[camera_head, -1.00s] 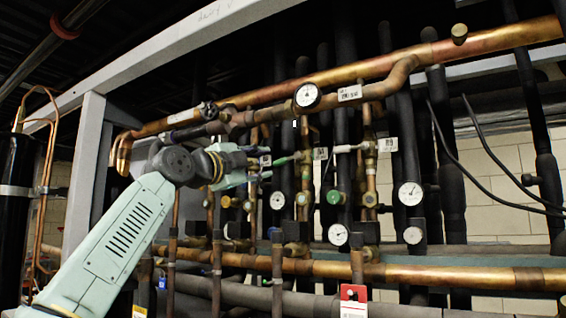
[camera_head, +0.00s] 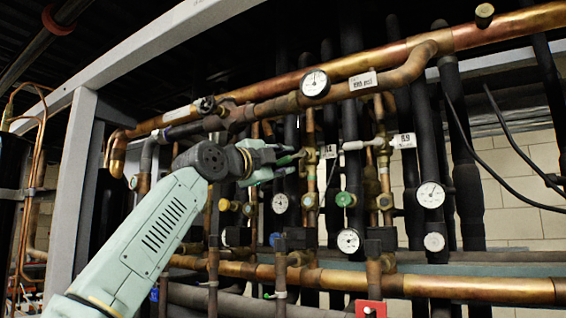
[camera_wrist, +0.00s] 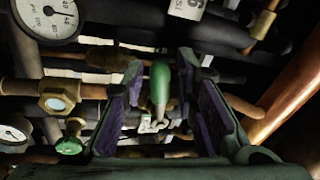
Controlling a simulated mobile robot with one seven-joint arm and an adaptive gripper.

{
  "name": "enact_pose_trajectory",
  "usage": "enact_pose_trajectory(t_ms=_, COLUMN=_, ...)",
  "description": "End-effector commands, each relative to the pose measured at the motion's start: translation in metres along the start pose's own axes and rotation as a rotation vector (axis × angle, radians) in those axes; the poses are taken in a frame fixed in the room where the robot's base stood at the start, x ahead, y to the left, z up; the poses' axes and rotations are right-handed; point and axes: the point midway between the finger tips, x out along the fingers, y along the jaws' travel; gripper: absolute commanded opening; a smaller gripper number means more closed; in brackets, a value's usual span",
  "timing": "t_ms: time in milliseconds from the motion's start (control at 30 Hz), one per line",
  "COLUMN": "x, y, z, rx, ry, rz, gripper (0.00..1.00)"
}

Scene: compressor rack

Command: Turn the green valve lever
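The green valve lever (camera_head: 288,159) sits on a vertical copper pipe in the middle of the rack, pointing left toward my gripper (camera_head: 277,165). In the wrist view the green lever (camera_wrist: 160,82) appears upright between the two fingers of my gripper (camera_wrist: 162,100). The fingers are open, with dark purple pads facing each other and a visible gap on both sides of the lever. The lever's base and fitting show small beyond it. I cannot tell how far the lever reaches between the pads.
A white-handled valve (camera_head: 362,144) lies right of the lever. A round green knob (camera_head: 345,199) and gauges (camera_head: 315,84) are nearby. A thick copper pipe (camera_head: 370,68) runs above, another (camera_head: 450,287) below. A dial gauge (camera_wrist: 48,18) is close at upper left in the wrist view.

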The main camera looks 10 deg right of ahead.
Motion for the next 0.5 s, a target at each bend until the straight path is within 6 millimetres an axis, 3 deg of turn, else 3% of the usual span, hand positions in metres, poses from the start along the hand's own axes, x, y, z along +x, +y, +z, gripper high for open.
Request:
enact_pose_trajectory(t_ms=333, x=-0.0001, y=0.0001, z=0.0003, rx=-0.001, ry=0.000, rz=0.000, gripper=0.01)
enact_pose_trajectory(t_ms=500, x=-0.0001, y=0.0001, z=0.0003, rx=-0.001, ry=0.000, rz=0.000, gripper=0.00)
